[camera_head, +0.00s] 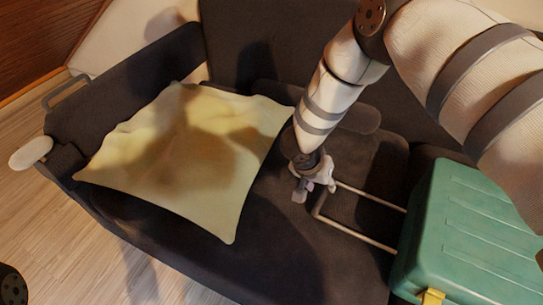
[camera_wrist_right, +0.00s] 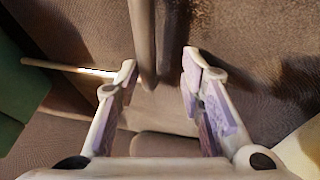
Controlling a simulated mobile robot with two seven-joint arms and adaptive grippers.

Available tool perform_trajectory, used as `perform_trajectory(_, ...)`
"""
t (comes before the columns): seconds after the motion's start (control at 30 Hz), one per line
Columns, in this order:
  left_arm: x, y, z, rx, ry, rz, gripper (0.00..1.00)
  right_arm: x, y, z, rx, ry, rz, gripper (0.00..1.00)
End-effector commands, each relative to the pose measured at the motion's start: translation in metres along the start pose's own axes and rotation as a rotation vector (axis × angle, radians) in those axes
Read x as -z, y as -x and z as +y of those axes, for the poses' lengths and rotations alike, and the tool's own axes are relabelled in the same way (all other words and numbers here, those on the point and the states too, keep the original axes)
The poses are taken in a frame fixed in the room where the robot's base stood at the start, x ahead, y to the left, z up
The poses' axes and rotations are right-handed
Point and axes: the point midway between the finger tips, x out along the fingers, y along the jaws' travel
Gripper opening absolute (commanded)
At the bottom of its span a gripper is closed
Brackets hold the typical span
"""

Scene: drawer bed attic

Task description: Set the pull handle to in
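The pull handle (camera_head: 358,233) is a pale U-shaped frame of two thin rods and a crossbar. It extends left from the green suitcase (camera_head: 475,225), over the dark seat. My right gripper (camera_head: 312,190) is low over the seat, close to the handle's crossbar end. In the right wrist view its two fingers (camera_wrist_right: 158,85) stand apart. One handle rod (camera_wrist_right: 70,68) runs from the suitcase's side toward the left fingertip. A grey-brown bar-like shape shows between the fingers; I cannot tell whether it is the crossbar or whether they touch the handle. My left gripper is not in view.
A yellowish pillow (camera_head: 190,155) lies on the dark sofa (camera_head: 265,262), left of my right gripper. A metal loop (camera_head: 66,90) and a white rounded object (camera_head: 30,153) are at the sofa's left end.

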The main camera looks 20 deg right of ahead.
Motion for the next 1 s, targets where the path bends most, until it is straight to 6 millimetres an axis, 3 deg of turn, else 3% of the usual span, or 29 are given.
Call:
perform_trajectory(0.07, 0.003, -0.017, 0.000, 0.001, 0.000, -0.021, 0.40, -0.002, -0.004, -0.020, 0.000, 0.002, 0.000, 0.35)
perform_trajectory(0.3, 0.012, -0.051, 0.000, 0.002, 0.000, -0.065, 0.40, 0.002, 0.009, -0.076, 0.000, 0.002, -0.003, 0.35)
perform_trajectory(0.4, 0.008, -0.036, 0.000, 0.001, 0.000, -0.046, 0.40, 0.007, 0.049, -0.072, 0.006, -0.001, 0.000, 0.35)
perform_trajectory(0.6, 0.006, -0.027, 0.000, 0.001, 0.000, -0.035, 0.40, 0.007, 0.094, -0.071, 0.004, -0.001, -0.001, 0.35)
perform_trajectory(0.8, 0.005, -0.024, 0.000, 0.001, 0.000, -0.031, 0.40, 0.006, 0.114, -0.071, 0.001, 0.001, 0.000, 0.35)
perform_trajectory(1.0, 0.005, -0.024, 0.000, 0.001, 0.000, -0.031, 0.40, 0.005, 0.116, -0.071, 0.000, 0.001, -0.001, 0.35)
